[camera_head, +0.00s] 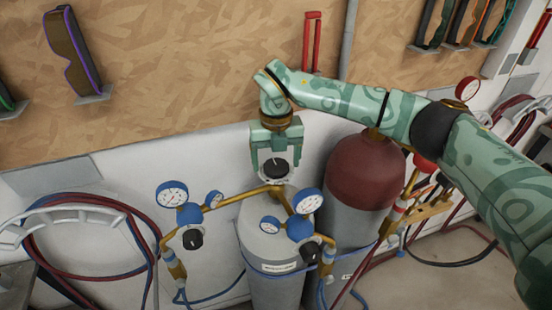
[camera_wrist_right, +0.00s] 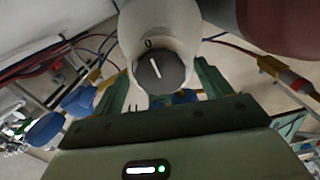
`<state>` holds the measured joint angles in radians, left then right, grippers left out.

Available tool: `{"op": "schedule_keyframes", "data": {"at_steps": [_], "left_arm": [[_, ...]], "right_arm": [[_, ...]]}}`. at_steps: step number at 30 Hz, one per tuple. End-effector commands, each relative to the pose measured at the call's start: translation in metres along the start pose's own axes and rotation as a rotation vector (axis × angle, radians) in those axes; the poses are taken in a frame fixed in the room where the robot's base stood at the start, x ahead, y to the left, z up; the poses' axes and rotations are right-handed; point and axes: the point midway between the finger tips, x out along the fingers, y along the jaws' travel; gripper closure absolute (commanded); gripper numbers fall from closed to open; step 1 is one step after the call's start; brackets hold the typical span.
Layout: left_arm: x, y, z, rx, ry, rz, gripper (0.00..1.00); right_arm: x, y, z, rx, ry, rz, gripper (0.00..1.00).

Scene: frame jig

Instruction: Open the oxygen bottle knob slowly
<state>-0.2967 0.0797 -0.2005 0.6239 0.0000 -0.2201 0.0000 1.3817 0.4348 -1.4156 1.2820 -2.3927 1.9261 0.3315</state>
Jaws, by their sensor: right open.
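The oxygen bottle (camera_head: 268,232) is a pale grey cylinder standing against the white wall panel, with blue-rimmed gauges on brass fittings. Its black round knob (camera_head: 276,168) sits on top of the valve. In the right wrist view the knob (camera_wrist_right: 172,72) shows a white pointer line angled toward a "0" mark on the pale valve body. My right gripper (camera_head: 276,174) is green and open, reaching down from above with a finger on each side of the knob. Gaps show between the knob and both fingers in the right wrist view (camera_wrist_right: 160,82). My left gripper is not in view.
A dark red-topped bottle (camera_head: 362,172) stands close on the right, under my right arm. Blue gauges (camera_head: 172,195) flank the knob. Hoses (camera_head: 100,270) hang at the left. A red-handled tool (camera_head: 311,42) and goggles (camera_head: 72,50) hang on the board behind.

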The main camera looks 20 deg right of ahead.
Motion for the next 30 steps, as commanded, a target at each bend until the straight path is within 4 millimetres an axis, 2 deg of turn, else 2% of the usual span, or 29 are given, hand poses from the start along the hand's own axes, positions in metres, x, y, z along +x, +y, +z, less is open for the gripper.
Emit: {"op": "schedule_keyframes", "data": {"at_steps": [8,9,12,14,23,30], "left_arm": [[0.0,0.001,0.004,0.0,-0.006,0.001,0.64],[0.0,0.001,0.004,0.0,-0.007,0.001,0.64],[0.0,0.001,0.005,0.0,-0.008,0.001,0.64],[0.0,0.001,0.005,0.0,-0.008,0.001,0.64],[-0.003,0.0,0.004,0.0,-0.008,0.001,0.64],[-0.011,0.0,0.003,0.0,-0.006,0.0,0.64]], "right_arm": [[0.003,0.0,0.0,0.0,0.0,0.0,0.23],[0.003,0.0,0.0,0.0,0.0,0.0,0.25],[0.003,0.0,0.0,0.0,0.0,0.0,0.53],[0.003,0.0,0.0,0.0,0.0,0.0,0.67],[0.002,0.0,0.0,-0.027,-0.001,0.0,0.67],[0.0,0.0,0.001,-0.149,-0.002,-0.001,0.67]]}}
